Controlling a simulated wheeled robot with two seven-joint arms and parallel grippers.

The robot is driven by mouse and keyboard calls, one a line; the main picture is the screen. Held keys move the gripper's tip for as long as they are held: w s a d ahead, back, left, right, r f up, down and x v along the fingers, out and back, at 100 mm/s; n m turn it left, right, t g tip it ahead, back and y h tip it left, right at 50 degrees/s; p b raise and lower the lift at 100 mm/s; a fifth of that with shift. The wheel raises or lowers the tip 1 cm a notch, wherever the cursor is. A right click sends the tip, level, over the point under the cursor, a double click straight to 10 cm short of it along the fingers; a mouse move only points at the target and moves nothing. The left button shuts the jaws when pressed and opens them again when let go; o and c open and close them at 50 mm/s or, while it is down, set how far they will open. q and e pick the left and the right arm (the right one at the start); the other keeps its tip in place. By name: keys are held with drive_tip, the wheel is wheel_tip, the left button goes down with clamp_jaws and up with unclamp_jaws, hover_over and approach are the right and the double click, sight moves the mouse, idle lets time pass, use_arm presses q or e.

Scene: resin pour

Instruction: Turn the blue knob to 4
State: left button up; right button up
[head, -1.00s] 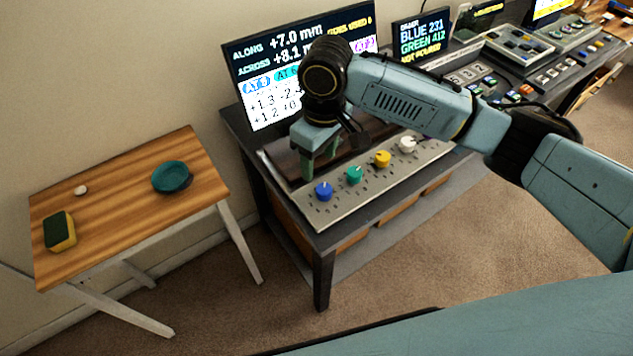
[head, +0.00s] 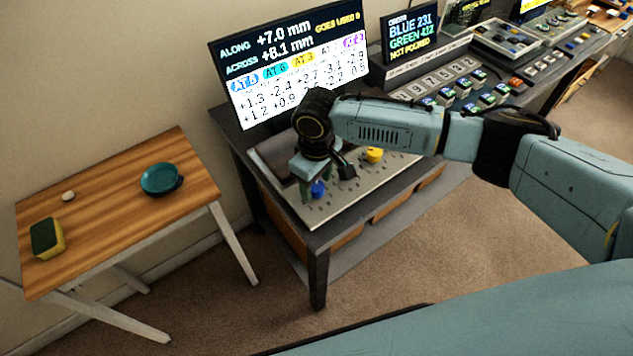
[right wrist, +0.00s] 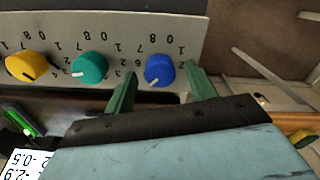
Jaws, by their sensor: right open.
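The blue knob (head: 318,189) sits at the near left end of the grey control panel (head: 345,205). My right gripper (head: 319,184) is over it, pointing down. In the right wrist view the blue knob (right wrist: 159,69) lies between the two spread green fingers, with a gap visible on the right side. Its white pointer mark faces down-left in that view; the printed numbers are upside down and the one it faces is not clear. The monitor (head: 290,65) has a blue badge reading AT 6 or 8, too blurred to be sure. My left gripper is not in view.
A green knob (right wrist: 89,68) and a yellow knob (head: 374,155) follow in the row beside the blue one; my gripper hides the green knob in the head view. The monitor stands close behind. A wooden side table (head: 110,215) with a teal dish (head: 160,178) is at left.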

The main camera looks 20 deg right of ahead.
drive_tip(key=shift+f, duration=0.3)
drive_tip(key=c, duration=1)
drive_tip(key=shift+r+n+p, duration=0.15)
drive_tip(key=shift+n+p, duration=0.55)
drive_tip(key=shift+p, duration=0.1)
drive_tip(key=shift+n+p, duration=0.9)
drive_tip(key=shift+n, duration=0.2)
drive_tip(key=shift+n+p, duration=0.95)
drive_tip(key=shift+n, duration=1.05)
